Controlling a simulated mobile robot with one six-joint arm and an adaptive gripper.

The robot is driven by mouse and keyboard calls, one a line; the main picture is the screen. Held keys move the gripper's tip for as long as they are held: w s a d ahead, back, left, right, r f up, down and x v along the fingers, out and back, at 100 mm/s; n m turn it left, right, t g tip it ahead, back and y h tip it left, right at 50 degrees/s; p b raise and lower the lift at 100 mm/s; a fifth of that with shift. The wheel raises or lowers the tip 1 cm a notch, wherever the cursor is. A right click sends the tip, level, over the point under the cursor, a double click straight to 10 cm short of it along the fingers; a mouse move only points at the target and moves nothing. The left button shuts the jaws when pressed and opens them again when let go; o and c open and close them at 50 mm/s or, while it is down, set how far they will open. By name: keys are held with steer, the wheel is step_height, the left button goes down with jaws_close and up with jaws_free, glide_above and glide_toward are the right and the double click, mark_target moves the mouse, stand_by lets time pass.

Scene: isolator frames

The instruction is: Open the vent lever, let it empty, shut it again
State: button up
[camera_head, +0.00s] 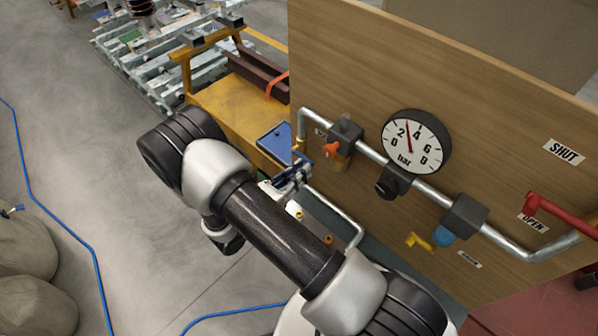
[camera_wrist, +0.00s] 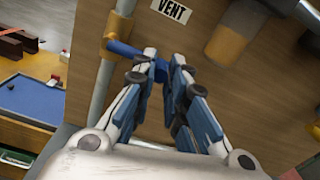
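The vent lever (camera_wrist: 124,48) is a short blue bar on a brass valve body (camera_wrist: 109,42), on a grey pipe below the VENT label (camera_wrist: 172,10). It runs roughly sideways across the pipe toward my gripper (camera_wrist: 164,58). My gripper's fingertips stand partly apart at the lever's free end. The left finger hides part of the lever, and contact is unclear.
The wooden board (camera_head: 350,60) also carries an orange knob (camera_head: 331,149), a yellow lever (camera_head: 419,241), and a red lever (camera_head: 560,213) near the OPEN label. A yellow cart (camera_head: 225,105) with a blue tray (camera_head: 275,140) stands behind. Blue hose lies on the floor at left.

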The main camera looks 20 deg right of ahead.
jaws_close()
steer(key=shift+f, duration=0.1)
stand_by(0.3)
